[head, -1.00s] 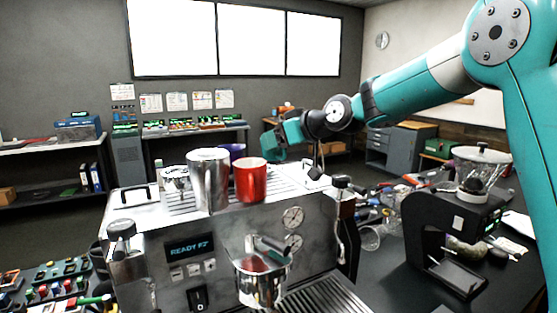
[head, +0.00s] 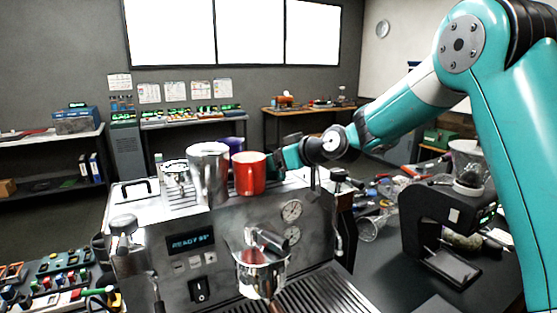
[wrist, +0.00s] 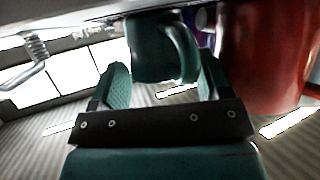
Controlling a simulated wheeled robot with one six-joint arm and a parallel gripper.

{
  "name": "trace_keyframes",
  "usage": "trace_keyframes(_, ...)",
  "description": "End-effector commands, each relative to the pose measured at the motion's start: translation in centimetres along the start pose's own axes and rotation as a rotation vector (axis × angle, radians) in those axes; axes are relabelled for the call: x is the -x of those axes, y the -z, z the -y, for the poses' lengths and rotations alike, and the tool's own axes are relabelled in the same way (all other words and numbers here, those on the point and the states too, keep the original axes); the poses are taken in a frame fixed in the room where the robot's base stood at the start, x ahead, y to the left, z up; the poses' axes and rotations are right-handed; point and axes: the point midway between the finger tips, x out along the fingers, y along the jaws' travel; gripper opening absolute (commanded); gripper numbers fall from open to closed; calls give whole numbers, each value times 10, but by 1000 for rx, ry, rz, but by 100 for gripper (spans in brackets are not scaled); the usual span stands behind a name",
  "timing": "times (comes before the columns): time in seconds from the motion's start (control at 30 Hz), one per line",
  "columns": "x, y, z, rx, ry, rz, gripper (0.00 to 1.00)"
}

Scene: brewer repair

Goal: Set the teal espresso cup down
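The teal espresso cup (wrist: 155,50) is between the two fingers of my gripper (wrist: 163,72) in the wrist view, which looks upside down. In the head view my gripper (head: 283,159) is low over the back right of the espresso machine (head: 215,235), just right of the red mug, which hides part of the grip.
The red mug (head: 249,175) stands close beside my gripper and is large in the wrist view (wrist: 265,60). A steel pitcher (head: 208,175) and a purple cup (head: 234,144) stand left of it. A grinder (head: 440,215) is on the bench at right.

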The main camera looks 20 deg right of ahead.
Motion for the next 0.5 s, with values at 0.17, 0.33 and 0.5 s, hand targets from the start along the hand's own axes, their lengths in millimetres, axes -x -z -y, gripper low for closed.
trace_keyframes(0.17,0,0,0,0,0,0,71)
trace_keyframes(0.33,2,5,0,0,0,0,71)
trace_keyframes(0.5,28,0,-1,1,-5,-3,71)
